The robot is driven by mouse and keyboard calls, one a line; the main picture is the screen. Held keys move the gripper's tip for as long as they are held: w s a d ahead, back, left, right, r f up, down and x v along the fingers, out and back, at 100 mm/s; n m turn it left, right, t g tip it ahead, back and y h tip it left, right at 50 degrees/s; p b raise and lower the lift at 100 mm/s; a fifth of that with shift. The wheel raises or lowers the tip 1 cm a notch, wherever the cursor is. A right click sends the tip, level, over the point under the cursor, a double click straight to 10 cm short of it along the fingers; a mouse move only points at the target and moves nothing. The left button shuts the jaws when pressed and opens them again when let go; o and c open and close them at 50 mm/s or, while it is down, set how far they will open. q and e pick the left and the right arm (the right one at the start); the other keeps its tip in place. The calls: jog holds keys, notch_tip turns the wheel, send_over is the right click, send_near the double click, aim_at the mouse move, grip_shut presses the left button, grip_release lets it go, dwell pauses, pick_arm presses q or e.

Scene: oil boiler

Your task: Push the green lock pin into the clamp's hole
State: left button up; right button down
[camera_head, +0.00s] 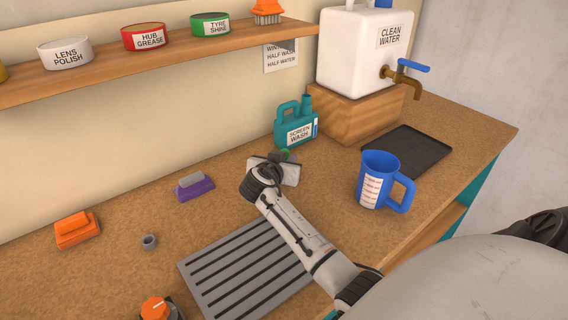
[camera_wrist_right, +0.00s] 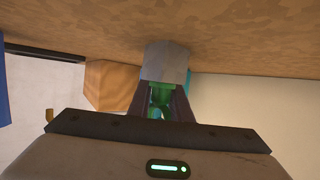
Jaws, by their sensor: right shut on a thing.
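My right gripper (camera_head: 283,160) is low over the counter, in front of the teal screen wash jug. In the wrist view, the right gripper (camera_wrist_right: 162,104) is shut on the green lock pin (camera_wrist_right: 161,94), which sits between its two dark fingers. A grey block (camera_wrist_right: 166,60), which looks like the clamp, is right beyond the fingertips, against the counter. The pin's far end is close to it or touching; I cannot tell how deep it sits, and the hole is hidden. My left gripper is out of view.
The screen wash jug (camera_head: 296,126) stands just behind the right gripper. A wooden block (camera_head: 352,112) bears the water tank (camera_head: 354,52). A blue measuring jug (camera_head: 371,184) stands to the right. A slotted grey grate (camera_head: 240,268) lies below the arm. A purple brush (camera_head: 195,187) is left.

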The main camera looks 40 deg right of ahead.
notch_tip(320, 180, up, 10)
dwell(0.5)
